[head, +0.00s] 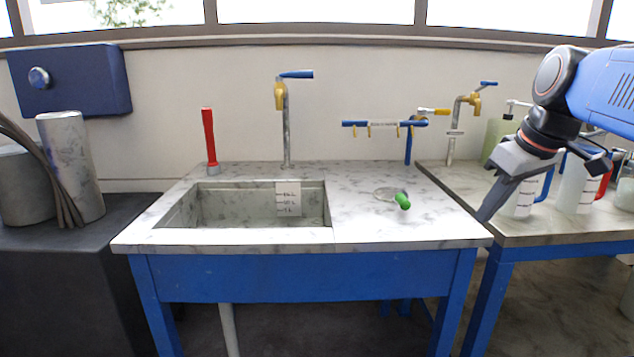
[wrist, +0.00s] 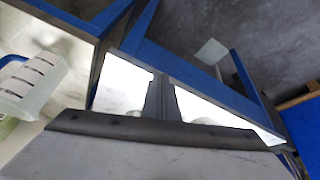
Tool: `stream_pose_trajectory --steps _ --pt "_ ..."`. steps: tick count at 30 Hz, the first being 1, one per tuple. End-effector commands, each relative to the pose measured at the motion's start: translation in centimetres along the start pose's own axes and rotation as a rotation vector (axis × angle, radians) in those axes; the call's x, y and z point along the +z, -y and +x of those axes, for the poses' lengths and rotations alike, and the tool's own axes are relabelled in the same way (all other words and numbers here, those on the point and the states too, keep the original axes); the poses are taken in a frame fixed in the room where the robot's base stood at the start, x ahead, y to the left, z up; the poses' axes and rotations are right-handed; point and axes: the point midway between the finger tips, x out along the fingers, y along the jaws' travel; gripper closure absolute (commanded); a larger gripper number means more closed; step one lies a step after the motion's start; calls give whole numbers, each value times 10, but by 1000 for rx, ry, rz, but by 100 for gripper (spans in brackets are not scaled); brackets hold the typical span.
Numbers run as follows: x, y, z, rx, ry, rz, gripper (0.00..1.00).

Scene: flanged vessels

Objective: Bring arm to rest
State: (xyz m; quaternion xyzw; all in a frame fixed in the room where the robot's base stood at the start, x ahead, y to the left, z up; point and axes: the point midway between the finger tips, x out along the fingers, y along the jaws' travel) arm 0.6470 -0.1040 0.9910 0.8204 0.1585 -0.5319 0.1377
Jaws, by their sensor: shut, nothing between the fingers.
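My gripper (head: 484,215) is at the right in the head view, on the end of my blue and black arm. It points down and to the left, in front of the gap between the sink table and the right-hand table. Its fingers are together with nothing between them. In the wrist view, the dark fingers (wrist: 158,97) meet near the middle of the picture. No held object shows in either view.
The sink table (head: 380,234) bears a red-handled tool (head: 209,138) and a green-ended item (head: 402,200). Taps stand behind. The right-hand table (head: 540,233) holds measuring jugs (head: 574,190) close to my gripper. Grey cylinders (head: 72,165) stand at the left.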

Motion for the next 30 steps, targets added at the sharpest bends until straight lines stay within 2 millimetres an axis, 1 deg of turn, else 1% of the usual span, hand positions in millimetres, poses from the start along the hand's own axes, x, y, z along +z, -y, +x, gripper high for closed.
stream_pose_trajectory --steps 1,5,6,12,15,18,21,30 --pt "19 15 12 8 7 32 100" --pt "65 44 46 37 16 136 100" --pt "80 52 57 47 19 166 100" --pt "152 87 110 88 17 302 100" --pt "180 98 132 102 14 350 100" --pt "198 105 146 110 10 383 100" --pt "206 108 152 116 6 399 100" --pt "208 108 153 116 6 402 100"
